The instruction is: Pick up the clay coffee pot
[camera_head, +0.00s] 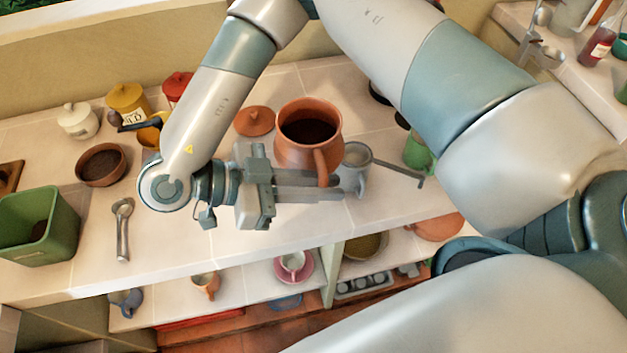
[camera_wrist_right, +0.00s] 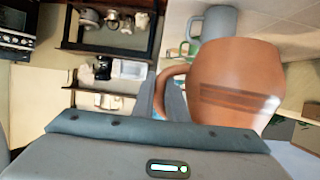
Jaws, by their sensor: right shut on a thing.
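The clay coffee pot (camera_head: 292,148) is an open reddish-brown pot with dark contents, upright over the middle of the counter. Its handle points towards the front. My right gripper (camera_head: 322,187) reaches in from the left and is shut on this handle. In the right wrist view, the pot (camera_wrist_right: 232,70) fills the right side, and its curved handle (camera_wrist_right: 165,88) passes between the fingers (camera_wrist_right: 162,103). I cannot tell whether the pot's base touches the counter. A clay lid (camera_head: 254,121) lies behind the pot at left. My left gripper is out of view.
A grey mug (camera_head: 356,160) stands close to the pot's right, near a thin metal tool (camera_head: 400,170). A clay bowl (camera_head: 101,166), metal scoop (camera_head: 123,228) and green bin (camera_head: 42,228) are at left. A lower shelf holds cups. The front counter has free room.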

